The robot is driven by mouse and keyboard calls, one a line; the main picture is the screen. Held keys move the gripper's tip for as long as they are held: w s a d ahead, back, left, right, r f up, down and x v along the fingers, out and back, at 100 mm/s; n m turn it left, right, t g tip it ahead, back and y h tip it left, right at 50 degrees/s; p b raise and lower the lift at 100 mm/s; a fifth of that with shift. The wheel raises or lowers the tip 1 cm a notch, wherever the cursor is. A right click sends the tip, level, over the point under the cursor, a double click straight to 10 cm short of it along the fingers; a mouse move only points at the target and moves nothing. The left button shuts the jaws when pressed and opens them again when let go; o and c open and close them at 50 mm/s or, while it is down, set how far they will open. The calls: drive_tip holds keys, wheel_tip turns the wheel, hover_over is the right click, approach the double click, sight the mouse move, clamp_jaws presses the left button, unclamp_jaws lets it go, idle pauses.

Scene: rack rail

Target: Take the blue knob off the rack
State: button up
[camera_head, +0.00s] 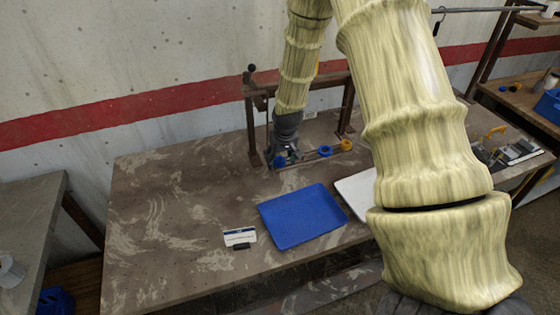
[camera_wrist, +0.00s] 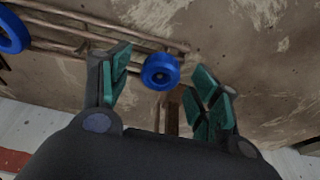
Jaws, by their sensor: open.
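My gripper (camera_head: 284,156) is low over the rack on the brown table, with its jaws open. In the wrist view a blue round knob (camera_wrist: 160,71) with a darker centre sits between the two open fingertips (camera_wrist: 160,84), with a visible gap on each side. It appears to be at the end of a thin rail of the rack (camera_wrist: 95,35). In the head view a blue knob (camera_head: 279,161) shows beside the fingers, partly hidden by them. Another blue ring-like piece (camera_wrist: 8,32) is at the upper left of the wrist view; a blue piece (camera_head: 325,151) also shows right of my gripper.
A yellow-orange piece (camera_head: 346,145) is at the rack's right end. A brown frame (camera_head: 252,130) stands around the rack. A blue tray (camera_head: 300,216), a white tray (camera_head: 357,192) and a small label card (camera_head: 240,236) lie in front. The table's left part is clear.

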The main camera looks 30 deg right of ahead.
drive_tip(key=c, duration=1.1)
drive_tip(key=shift+r, duration=0.15)
